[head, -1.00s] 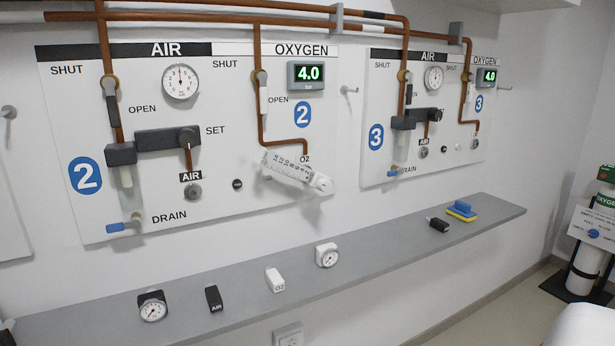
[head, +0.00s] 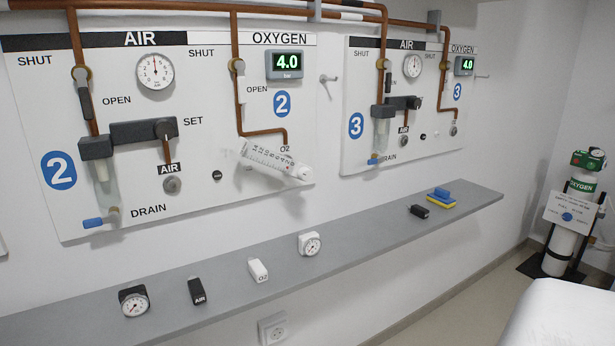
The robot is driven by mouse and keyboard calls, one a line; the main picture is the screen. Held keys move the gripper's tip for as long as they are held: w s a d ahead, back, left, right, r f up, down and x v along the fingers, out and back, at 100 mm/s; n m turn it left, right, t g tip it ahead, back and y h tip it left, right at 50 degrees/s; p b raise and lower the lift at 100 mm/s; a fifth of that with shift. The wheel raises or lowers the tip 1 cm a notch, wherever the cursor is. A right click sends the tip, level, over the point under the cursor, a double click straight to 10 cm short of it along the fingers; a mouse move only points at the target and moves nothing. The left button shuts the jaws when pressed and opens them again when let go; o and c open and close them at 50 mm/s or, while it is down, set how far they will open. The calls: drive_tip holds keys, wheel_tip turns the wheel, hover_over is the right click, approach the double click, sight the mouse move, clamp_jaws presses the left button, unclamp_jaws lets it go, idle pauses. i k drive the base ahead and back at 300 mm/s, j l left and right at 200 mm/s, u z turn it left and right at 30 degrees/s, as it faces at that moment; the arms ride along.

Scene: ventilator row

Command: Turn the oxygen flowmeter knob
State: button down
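The oxygen flowmeter (head: 270,160) is a clear tube with a printed scale, fitted at the O2 outlet on the right of panel 2 (head: 215,205). It lies tilted, nearly sideways, with its right end lower. A white knob-like end (head: 303,172) shows at its lower right. The scale reading is too small to tell. The oxygen display (head: 285,65) above it reads 4.0. My gripper is not in view.
A grey shelf (head: 350,232) runs below the panels. It holds two gauges (head: 134,301) (head: 310,244), black AIR (head: 198,291) and white O2 (head: 258,270) pieces, a black piece (head: 419,211) and a blue-yellow block (head: 441,198). An oxygen cylinder (head: 565,235) stands at right.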

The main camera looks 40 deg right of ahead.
sight(305, 174)
drive_tip(key=z, duration=0.4)
drive_tip(key=k+l+z, duration=0.1)
drive_tip(key=z, duration=0.3)
drive_tip(key=l+z, duration=0.15)
drive_tip(key=z, duration=0.25)
drive_tip(key=k+l+z, duration=0.1)
drive_tip(key=z, duration=0.3)
